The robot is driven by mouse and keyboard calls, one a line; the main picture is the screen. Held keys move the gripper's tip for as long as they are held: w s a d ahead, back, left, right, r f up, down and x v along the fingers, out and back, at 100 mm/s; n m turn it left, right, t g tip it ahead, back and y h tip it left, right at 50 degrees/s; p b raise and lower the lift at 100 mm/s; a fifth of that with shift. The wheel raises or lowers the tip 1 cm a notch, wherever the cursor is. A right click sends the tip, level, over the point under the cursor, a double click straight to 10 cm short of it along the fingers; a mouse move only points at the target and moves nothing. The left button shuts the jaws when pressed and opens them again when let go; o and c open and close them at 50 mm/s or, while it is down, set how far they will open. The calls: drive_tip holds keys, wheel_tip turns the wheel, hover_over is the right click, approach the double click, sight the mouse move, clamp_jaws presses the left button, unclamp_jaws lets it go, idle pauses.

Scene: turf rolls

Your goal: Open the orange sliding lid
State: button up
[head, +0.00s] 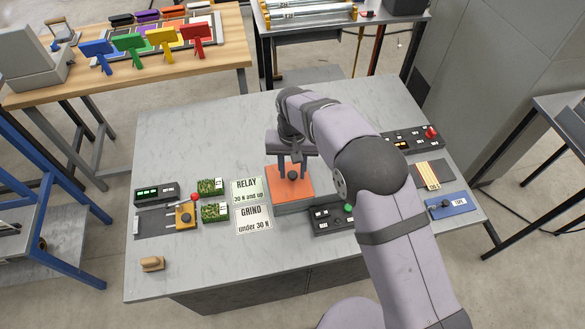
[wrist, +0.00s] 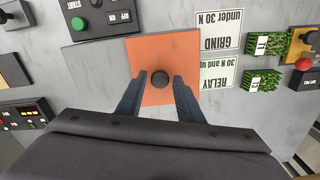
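The orange sliding lid (head: 291,187) lies flat on top of a grey box (head: 294,207) near the middle of the table. A round dark knob (wrist: 160,79) stands up from the lid's middle. My gripper (head: 293,166) points down over the lid, with one finger on each side of the knob. The wrist view shows a gap between each finger and the knob, so the gripper is open and holds nothing. In that view a flat grey surface (wrist: 98,62) extends beside the lid. In the head view my arm hides part of the area right of the lid.
RELAY (head: 247,190) and GRIND (head: 253,218) cards lie left of the lid, with two turf pieces (head: 214,211) beyond them. A dark control box with a green button (head: 333,217) sits close at the right. A tan block (head: 152,263) lies at the front left.

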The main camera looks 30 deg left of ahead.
clamp_jaws()
drive_tip(key=w+d+b, duration=0.1)
drive_tip(key=w+d, duration=0.7)
drive_tip(key=shift+w+d, duration=0.1)
drive_tip(key=shift+w, duration=0.05)
drive_tip(key=shift+o, duration=1.7)
unclamp_jaws()
wheel_tip(320, 180, up, 7)
drive_tip(key=b, duration=0.3)
drive_tip(key=shift+r, duration=0.2)
